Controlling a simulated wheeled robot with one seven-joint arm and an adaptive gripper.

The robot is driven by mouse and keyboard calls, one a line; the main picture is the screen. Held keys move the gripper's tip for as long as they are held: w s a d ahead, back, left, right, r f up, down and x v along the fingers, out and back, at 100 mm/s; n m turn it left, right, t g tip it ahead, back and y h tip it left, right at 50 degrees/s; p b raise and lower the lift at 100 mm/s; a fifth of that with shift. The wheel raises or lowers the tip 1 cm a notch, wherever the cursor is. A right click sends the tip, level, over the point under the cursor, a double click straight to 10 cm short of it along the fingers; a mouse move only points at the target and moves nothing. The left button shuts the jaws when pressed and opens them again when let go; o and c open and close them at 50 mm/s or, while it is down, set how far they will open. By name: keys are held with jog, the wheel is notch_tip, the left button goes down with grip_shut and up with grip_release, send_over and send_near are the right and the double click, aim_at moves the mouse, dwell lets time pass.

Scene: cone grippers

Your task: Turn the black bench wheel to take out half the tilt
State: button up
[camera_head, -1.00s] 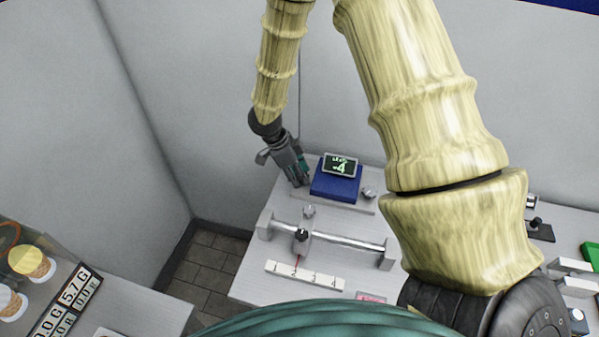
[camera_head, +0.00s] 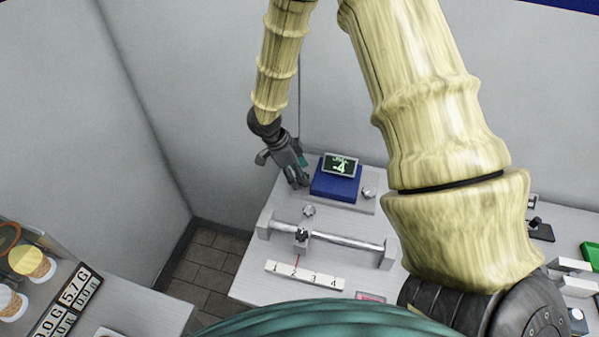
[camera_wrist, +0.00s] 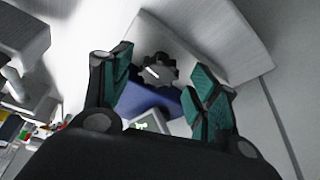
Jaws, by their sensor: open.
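The black bench wheel (camera_wrist: 158,68) has a lobed rim and a white mark on its face. In the wrist view it shows between my two green-padded fingers. My gripper (camera_wrist: 163,72) is open around the line to the wheel; I cannot tell whether a finger touches it. In the head view my gripper (camera_head: 298,181) points down at the left side of a blue block (camera_head: 335,184) and hides the wheel. A small dark display (camera_head: 340,164) on the block reads -4 in green; it also shows in the wrist view (camera_wrist: 148,124).
A silver knob (camera_head: 369,192) stands right of the block. In front, a metal rail (camera_head: 345,242) carries a slider (camera_head: 302,235) with a red pointer above a white numbered scale (camera_head: 305,276). Walls rise behind and left of the bench.

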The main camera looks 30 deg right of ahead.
jog(key=v, duration=1.1)
jog(key=shift+r, duration=0.4)
jog(key=shift+w, duration=0.15)
